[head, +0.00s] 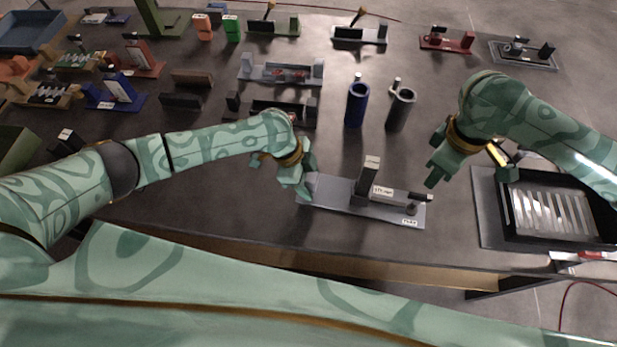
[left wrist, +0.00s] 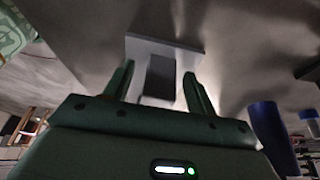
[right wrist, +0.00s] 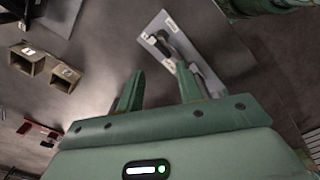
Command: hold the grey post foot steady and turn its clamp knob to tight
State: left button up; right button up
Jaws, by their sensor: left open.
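The grey post foot (head: 335,190) is a flat grey plate with an upright dark block (head: 368,178), small white labels and a black clamp knob (head: 418,197) near its right end. My left gripper (head: 300,184) is open over the plate's left end; in the left wrist view, the plate (left wrist: 190,54) and dark block (left wrist: 160,75) show ahead between its fingers (left wrist: 158,72). Whether the fingers touch the plate I cannot tell. My right gripper (head: 438,160) is open and empty, above and right of the knob, apart from it. The foot (right wrist: 153,28) also shows beyond its fingertips (right wrist: 160,70).
A dark tray with a slatted insert (head: 485,215) lies at the right. Blue (head: 356,103) and grey (head: 400,110) cylinders stand behind the foot. Several fixtures fill the back and left. The table's front edge is close in front of the foot; the table left of it is clear.

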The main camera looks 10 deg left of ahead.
pick_arm(q)
grip_shut()
pick_arm(e)
jog(key=shift+c, duration=0.5)
